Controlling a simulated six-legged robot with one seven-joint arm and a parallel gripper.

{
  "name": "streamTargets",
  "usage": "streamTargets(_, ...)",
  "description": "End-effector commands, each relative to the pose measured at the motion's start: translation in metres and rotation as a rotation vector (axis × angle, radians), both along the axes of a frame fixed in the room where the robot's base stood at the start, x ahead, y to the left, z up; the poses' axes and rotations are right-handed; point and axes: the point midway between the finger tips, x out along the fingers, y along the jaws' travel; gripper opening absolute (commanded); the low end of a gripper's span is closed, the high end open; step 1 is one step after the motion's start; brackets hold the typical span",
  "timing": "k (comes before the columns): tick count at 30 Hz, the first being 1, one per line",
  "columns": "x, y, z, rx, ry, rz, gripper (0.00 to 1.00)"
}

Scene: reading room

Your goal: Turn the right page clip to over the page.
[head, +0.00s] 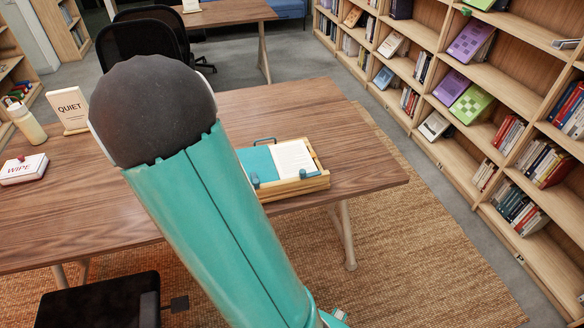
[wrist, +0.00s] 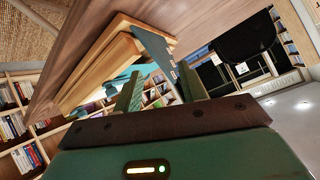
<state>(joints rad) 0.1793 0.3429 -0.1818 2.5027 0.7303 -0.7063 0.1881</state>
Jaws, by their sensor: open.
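An open book (head: 291,157) with a teal left part and a white right page lies on a wooden stand (head: 296,187) on the table. The right page clip (head: 303,174) is a small blue piece at the stand's front edge, below the white page; its exact turn is too small to tell. Another blue clip (head: 255,180) sits to its left, beside my arm. In the tilted wrist view, the stand (wrist: 100,65) is close beyond my gripper (wrist: 160,92), whose two green fingers are apart and empty. A blue piece (wrist: 108,84) shows at the stand, but I cannot tell which clip.
My arm crosses the table (head: 350,140) and hides part of the stand's left side. A QUIET sign (head: 70,108), a bottle (head: 26,122) and a WIPE box (head: 23,169) stand at the left. Bookshelves (head: 490,90) line the right. The tabletop right of the stand is clear.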

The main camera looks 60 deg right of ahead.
Motion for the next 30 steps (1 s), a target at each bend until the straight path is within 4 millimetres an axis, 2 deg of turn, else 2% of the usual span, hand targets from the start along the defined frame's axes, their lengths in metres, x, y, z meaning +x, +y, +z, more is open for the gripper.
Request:
streamTargets(1,-0.018,-0.018,-0.016,-0.051,0.018,-0.073,0.41)
streamTargets(6,-0.085,-0.069,-0.039,-0.285,0.062,-0.29,0.41)
streamTargets(9,-0.122,-0.087,-0.041,-0.427,0.096,-0.376,0.41)
streamTargets(13,-0.157,-0.098,-0.038,-0.578,0.137,-0.438,0.41)
streamTargets(17,-0.174,-0.101,-0.034,-0.66,0.158,-0.462,0.41)
streamTargets(22,-0.176,-0.113,-0.032,-0.677,0.158,-0.466,0.41)
streamTargets(30,-0.175,-0.162,-0.032,-0.676,0.157,-0.468,0.41)
